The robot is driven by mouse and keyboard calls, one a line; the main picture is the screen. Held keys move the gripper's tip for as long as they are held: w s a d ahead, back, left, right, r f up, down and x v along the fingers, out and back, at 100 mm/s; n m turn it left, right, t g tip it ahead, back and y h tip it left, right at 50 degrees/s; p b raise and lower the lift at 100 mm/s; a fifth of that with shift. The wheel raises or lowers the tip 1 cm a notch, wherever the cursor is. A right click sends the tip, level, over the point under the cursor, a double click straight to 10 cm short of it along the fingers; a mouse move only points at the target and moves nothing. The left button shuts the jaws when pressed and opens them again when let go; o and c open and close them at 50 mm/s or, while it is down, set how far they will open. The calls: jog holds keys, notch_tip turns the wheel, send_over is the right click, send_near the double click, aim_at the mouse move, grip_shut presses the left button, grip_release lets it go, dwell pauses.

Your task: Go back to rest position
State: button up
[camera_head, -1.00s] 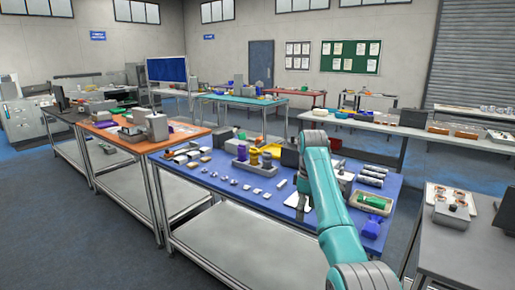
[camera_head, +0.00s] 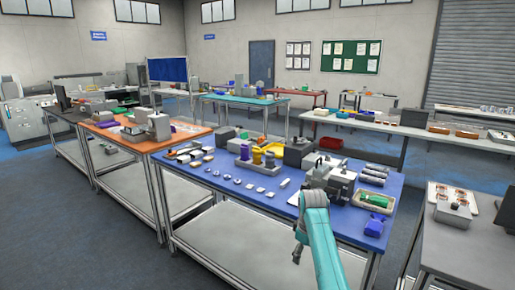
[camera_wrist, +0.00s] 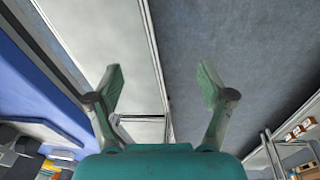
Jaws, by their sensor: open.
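My gripper shows in the wrist view (camera_wrist: 160,88) with its two green fingers spread wide and nothing between them. Beyond the fingers are a pale table shelf and the grey floor. In the head view my teal arm reaches in from the bottom, in front of the blue table (camera_head: 240,203), and its bend is by the table's front edge. The gripper itself cannot be made out clearly in the head view.
The blue table carries small pale parts, a grey machine (camera_head: 330,180), a tray with a green item (camera_head: 375,201) and a blue item (camera_head: 374,227). An orange table (camera_head: 160,148) stands left and a grey table (camera_head: 450,245) right. Floor at the lower left is clear.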

jog(key=s+f+m+t, duration=0.1)
jog(key=s+f+t, duration=0.1)
jog(key=s+f, duration=0.65)
jog(key=s+f+m+t, duration=0.1)
jog(key=s+f, duration=0.2)
jog(key=f, duration=1.1)
jog(key=s+d+f+m+t, duration=0.15)
jog(key=s+f, duration=0.25)
jog(key=s, duration=0.7)
jog(key=s+f+m+t, duration=0.15)
jog(key=s+f, duration=0.25)
jog(key=s, duration=0.6)
jog(key=s+r+m+t, duration=0.15)
jog(key=s+r, duration=0.35)
jog(key=s, duration=0.6)
jog(key=s+r+m+t, duration=0.15)
jog(key=s+r, duration=0.35)
jog(key=s, duration=0.6)
jog(key=s+r+t, duration=0.2)
jog(key=s+r, duration=0.4)
jog(key=r, duration=0.4)
jog(key=s+d+r+m+t, duration=0.1)
jog(key=s+r+t, duration=0.1)
jog(key=s+r, duration=0.4)
notch_tip(320, 180, up, 4)
jog(key=shift+s+f, duration=0.15)
jog(key=shift+s, duration=0.25)
